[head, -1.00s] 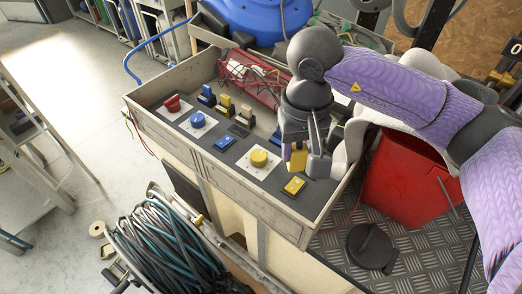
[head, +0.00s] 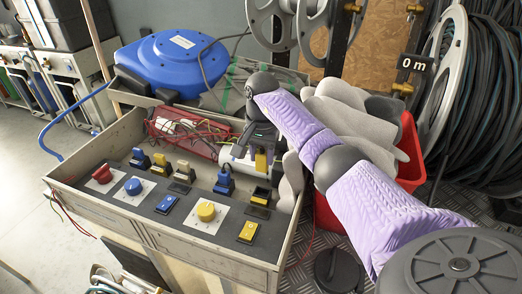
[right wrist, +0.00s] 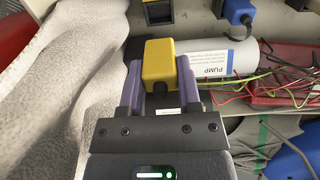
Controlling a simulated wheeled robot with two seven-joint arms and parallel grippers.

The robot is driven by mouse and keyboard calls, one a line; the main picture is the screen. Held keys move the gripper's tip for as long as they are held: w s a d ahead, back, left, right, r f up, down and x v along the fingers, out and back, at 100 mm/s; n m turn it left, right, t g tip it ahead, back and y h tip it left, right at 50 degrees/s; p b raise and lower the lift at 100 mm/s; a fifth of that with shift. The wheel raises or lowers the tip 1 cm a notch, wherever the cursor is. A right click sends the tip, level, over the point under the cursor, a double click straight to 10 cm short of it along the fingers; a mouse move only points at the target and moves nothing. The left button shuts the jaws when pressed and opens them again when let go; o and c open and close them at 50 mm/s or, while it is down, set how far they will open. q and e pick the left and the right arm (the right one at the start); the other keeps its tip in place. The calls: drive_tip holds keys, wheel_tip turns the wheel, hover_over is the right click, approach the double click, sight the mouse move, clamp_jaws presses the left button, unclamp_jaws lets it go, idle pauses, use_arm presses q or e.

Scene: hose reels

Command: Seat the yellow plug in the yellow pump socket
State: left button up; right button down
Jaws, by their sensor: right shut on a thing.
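My right gripper (head: 259,160) is shut on the yellow plug (head: 261,164), held above the back right of the grey control box (head: 283,232). In the right wrist view, the plug (right wrist: 160,62) sits between the two purple fingers of my gripper (right wrist: 160,80). A dark socket with a yellow inside (head: 261,194) stands at the right end of the box's back row and looks empty. It also shows at the top of the right wrist view (right wrist: 158,14), ahead of the plug and apart from it. My left gripper is not in view.
A blue plug (head: 224,182) stands just left of the yellow socket. A yellow knob (head: 206,211) and yellow switch (head: 248,231) are in front. Grey cloth (head: 290,182) lies close on the right, by a red bin (head: 325,213). Red wires (head: 190,130) lie behind.

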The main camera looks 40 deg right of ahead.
wheel_tip(320, 180, down, 10)
drive_tip(key=b, duration=0.3)
drive_tip(key=shift+b, duration=0.35)
drive_tip(key=shift+d+r, duration=0.1)
drive_tip(key=shift+r, duration=0.05)
drive_tip(key=c, duration=0.7)
unclamp_jaws()
drive_tip(key=shift+f, duration=0.25)
drive_tip(key=shift+c, duration=0.2)
drive_tip(key=o, duration=0.5)
drive_tip(key=shift+r, duration=0.1)
drive_tip(key=shift+c, duration=0.2)
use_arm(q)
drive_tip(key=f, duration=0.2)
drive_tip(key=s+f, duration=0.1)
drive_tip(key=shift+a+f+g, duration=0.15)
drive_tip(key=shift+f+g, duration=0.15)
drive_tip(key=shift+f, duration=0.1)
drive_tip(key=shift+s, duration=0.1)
